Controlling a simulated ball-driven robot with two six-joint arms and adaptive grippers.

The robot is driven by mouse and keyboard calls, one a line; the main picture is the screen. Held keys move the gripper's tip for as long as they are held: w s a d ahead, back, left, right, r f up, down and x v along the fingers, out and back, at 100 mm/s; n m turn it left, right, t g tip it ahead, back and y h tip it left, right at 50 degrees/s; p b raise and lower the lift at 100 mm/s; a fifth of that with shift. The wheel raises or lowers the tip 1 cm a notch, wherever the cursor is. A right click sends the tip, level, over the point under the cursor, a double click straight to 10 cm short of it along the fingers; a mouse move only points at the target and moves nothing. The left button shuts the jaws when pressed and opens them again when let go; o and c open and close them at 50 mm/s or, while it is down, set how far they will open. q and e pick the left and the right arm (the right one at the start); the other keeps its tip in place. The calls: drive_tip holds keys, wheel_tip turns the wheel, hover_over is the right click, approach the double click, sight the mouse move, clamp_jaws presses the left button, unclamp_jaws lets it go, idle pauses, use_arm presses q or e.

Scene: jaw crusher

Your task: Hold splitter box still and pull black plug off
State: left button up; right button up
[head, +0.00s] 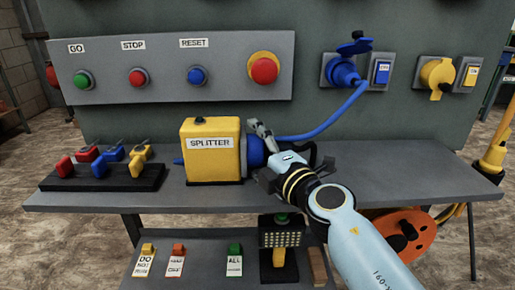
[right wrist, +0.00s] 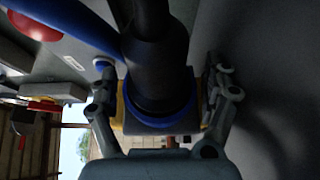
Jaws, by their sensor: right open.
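The yellow splitter box (head: 212,168) stands upright on the grey bench, with its label facing me. A blue socket (head: 256,152) sticks out of its right side. My right gripper (head: 272,153) is at that socket, to the right of the box. In the right wrist view the black plug (right wrist: 155,65) runs between the two spread fingers of my right gripper (right wrist: 162,75), in line with a blue ring and the yellow box. The fingers look apart from the plug. In the head view the gripper mostly hides the plug. My left gripper is not in view.
A blue cable (head: 325,122) runs from the wall socket (head: 342,72) down behind my right gripper. A black rack (head: 100,180) with red, blue and yellow pieces stands left of the box. The bench (head: 420,178) is clear at right. A button panel (head: 115,93) hangs behind.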

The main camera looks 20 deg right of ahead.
drive_tip(key=c, duration=1.5)
drive_tip(key=shift+c, duration=0.2)
drive_tip(key=o, duration=1.8)
